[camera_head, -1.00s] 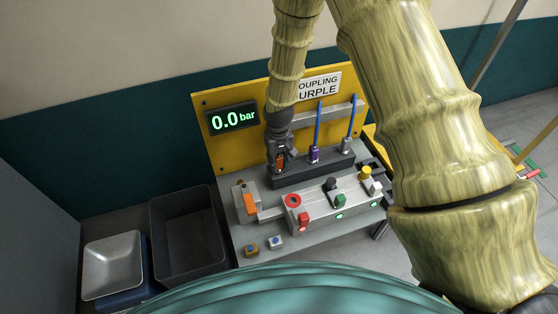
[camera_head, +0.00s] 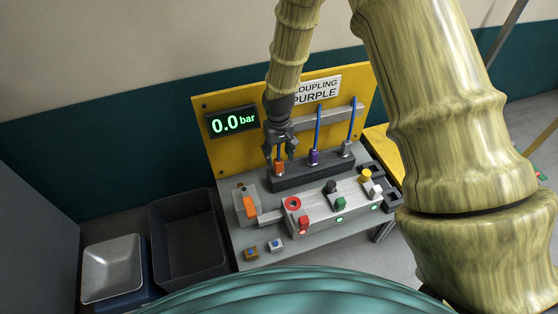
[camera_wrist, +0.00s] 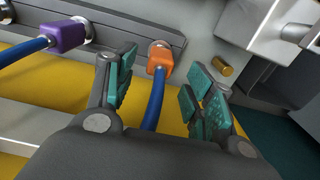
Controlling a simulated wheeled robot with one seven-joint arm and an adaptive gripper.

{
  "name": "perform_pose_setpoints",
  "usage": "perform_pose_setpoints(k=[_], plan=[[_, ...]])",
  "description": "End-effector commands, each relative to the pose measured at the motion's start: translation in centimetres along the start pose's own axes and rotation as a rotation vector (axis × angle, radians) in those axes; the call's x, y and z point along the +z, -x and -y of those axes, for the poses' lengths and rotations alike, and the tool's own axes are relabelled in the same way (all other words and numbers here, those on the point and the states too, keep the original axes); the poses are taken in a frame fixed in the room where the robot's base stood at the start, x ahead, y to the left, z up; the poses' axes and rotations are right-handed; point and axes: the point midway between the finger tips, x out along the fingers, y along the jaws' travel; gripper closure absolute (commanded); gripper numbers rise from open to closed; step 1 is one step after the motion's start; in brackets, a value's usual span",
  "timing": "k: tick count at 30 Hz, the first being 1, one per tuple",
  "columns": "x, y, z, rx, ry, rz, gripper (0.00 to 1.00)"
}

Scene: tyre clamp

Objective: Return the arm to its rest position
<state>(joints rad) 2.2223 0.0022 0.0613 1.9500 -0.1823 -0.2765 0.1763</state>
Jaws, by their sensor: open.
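My gripper (camera_head: 280,154) is open above the orange coupling (camera_head: 280,168) at the left end of the dark coupling block (camera_head: 290,183). In the wrist view my gripper (camera_wrist: 155,95) shows its teal-padded fingers spread apart, with the orange coupling (camera_wrist: 160,57) and its blue hose (camera_wrist: 153,103) between them. The fingers do not appear to touch the coupling. My arm reaches down from the top of the head view.
A purple coupling (camera_head: 314,156) and a grey one (camera_head: 347,148) with upright blue hoses stand to the right. A yellow panel (camera_head: 215,150) with a 0.0 bar display (camera_head: 233,121) stands behind. A clamp with buttons (camera_head: 330,206) lies in front. A dark bin (camera_head: 187,240) stands left.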

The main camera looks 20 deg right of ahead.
Motion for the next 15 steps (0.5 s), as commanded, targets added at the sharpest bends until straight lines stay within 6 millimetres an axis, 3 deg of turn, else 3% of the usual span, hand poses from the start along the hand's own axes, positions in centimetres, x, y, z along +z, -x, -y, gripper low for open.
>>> perform_pose_setpoints(k=[9,15], plan=[[0.0,4.6,0.0,0.000,-0.001,-0.001,0.47],[0.0,6.1,0.0,0.000,-0.001,0.000,0.47]])
